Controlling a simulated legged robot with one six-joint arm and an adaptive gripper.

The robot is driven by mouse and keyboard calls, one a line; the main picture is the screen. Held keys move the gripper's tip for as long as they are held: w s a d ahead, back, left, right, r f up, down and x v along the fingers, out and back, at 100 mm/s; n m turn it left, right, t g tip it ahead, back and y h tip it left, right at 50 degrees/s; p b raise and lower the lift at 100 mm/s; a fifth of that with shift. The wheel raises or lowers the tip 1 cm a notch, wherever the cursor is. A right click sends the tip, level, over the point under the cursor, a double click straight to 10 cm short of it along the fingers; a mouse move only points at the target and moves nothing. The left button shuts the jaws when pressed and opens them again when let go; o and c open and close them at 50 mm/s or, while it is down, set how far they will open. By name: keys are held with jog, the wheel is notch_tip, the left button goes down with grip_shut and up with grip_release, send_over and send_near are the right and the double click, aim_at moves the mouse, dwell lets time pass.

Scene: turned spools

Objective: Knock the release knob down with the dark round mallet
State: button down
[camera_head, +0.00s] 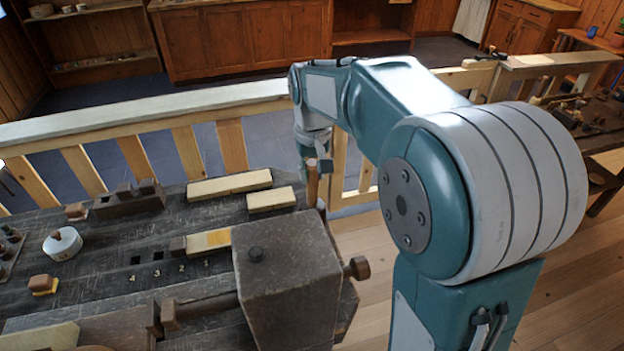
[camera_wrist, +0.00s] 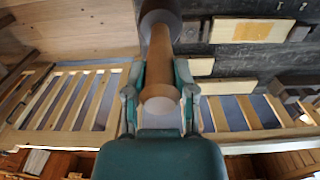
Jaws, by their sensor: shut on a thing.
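My gripper (camera_wrist: 161,72) is shut on the wooden handle of the mallet (camera_wrist: 158,52), with its dark round head (camera_wrist: 160,14) at the far end in the wrist view. In the head view my gripper (camera_head: 314,168) is above the bench's right end, and the handle (camera_head: 312,188) hangs down behind a big brown block (camera_head: 285,268), which hides most of the head. I cannot tell which is the release knob.
The dark bench top (camera_head: 120,240) bears pale wooden bars (camera_head: 229,186), a brown slotted block (camera_head: 128,198) and a white round piece (camera_head: 62,243). Square holes with numbers are in the middle. A slatted wooden railing (camera_head: 130,125) runs behind the bench.

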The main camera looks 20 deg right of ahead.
jog(key=shift+r, duration=0.2)
jog(key=shift+f, duration=1.95)
jog(key=shift+r, duration=1.65)
jog(key=shift+r, duration=3)
jog(key=shift+d, duration=0.1)
